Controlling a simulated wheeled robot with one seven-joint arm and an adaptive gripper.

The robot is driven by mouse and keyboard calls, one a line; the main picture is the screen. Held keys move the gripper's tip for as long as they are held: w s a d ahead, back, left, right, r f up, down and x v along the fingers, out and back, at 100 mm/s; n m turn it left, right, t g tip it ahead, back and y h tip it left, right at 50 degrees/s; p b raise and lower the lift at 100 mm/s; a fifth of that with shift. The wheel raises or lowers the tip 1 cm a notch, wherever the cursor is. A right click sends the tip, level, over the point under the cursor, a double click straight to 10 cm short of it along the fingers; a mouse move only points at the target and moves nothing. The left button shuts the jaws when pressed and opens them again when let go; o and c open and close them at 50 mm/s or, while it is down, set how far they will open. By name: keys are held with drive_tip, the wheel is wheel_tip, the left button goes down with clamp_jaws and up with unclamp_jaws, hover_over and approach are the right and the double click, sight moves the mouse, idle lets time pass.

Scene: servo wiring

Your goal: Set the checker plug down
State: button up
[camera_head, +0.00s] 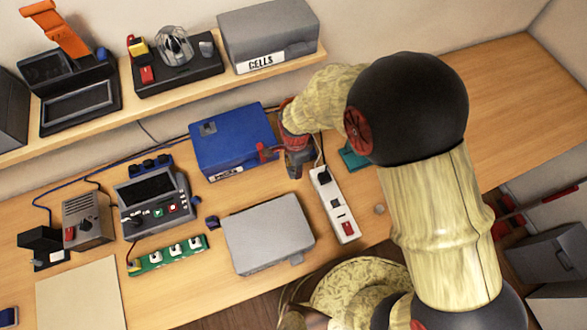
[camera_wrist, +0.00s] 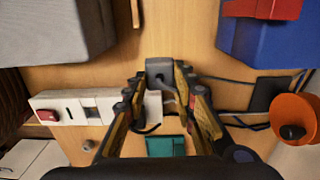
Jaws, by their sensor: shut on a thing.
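The checker plug, a small grey block (camera_wrist: 160,70), sits between my fingertips in the wrist view, with a dark cord below it. My gripper (camera_wrist: 163,82) is shut on it. In the head view my gripper (camera_head: 294,172) hangs over the table between the blue box and the white power strip; the plug is hard to make out there. I cannot tell whether the plug touches the table. The power strip (camera_head: 334,204) with a red switch lies just right of my gripper; it also shows in the wrist view (camera_wrist: 75,110).
A blue box (camera_head: 234,140) stands left of my gripper, and a flat grey box (camera_head: 268,236) lies in front. A teal item (camera_head: 352,157) is at the right. A tester with a screen (camera_head: 152,196) and a green socket strip (camera_head: 168,256) lie farther left. The right table is clear.

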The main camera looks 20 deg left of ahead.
sight(294, 171)
drive_tip(key=shift+w+a+f, duration=0.25)
drive_tip(key=shift+w+f, duration=0.1)
drive_tip(key=shift+f, duration=0.15)
drive_tip(key=shift+w+a+f, duration=0.2)
drive_tip(key=shift+w+f, duration=0.1)
drive_tip(key=shift+f, duration=1.7)
drive_tip(key=shift+f, duration=0.15)
drive_tip(key=o, duration=1.2)
drive_tip(key=shift+c, duration=0.2)
wheel_tip(294, 171, up, 12)
drive_tip(key=shift+r, duration=0.2)
